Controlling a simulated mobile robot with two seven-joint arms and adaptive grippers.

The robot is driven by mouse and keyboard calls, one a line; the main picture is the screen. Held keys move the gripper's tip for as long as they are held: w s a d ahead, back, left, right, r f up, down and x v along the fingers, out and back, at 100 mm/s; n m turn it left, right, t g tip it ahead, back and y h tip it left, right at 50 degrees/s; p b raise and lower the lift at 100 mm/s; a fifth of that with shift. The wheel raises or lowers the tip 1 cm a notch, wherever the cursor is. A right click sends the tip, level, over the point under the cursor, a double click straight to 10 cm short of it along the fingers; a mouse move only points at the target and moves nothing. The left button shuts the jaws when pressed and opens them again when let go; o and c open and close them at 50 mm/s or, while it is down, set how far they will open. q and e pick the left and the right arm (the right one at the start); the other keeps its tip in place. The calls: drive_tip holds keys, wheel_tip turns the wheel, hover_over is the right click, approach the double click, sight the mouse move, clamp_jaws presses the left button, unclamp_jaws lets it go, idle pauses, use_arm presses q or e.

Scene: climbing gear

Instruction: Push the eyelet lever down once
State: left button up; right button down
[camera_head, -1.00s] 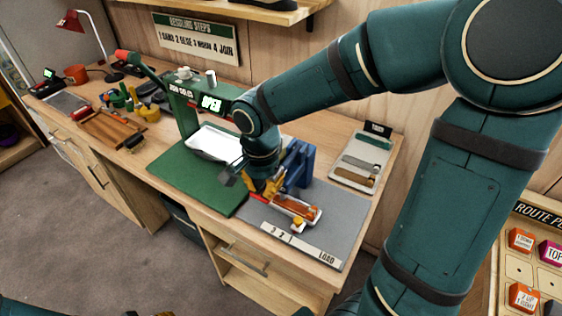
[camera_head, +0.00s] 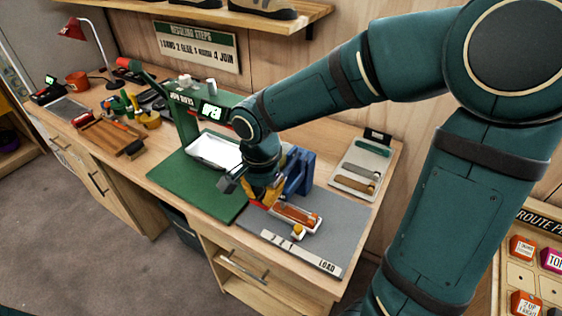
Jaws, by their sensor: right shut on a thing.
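A blue bench tool (camera_head: 301,172) stands on the grey mat, partly hidden by my right arm. A yellow and red piece (camera_head: 262,203) sits at its left side; it may be the eyelet lever, but its shape is mostly hidden. My right gripper (camera_head: 258,190) is shut on this piece, and my wrist is just above it. An orange-brown item in a pale tray (camera_head: 297,217) lies directly in front of the tool. My left gripper is out of view.
A green press (camera_head: 186,120) with a red-tipped arm and lit display stands on a green mat (camera_head: 175,176) to the left. A tray of tools (camera_head: 357,187) lies to the right. The grey mat (camera_head: 345,212) has clear room on its right.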

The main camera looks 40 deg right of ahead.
drive_tip(key=shift+r+p, duration=2)
drive_tip(key=shift+r, duration=0.9)
wheel_tip(320, 180, up, 5)
drive_tip(key=p, duration=0.3)
drive_tip(key=shift+p, duration=0.3)
drive_tip(key=shift+f, duration=0.1)
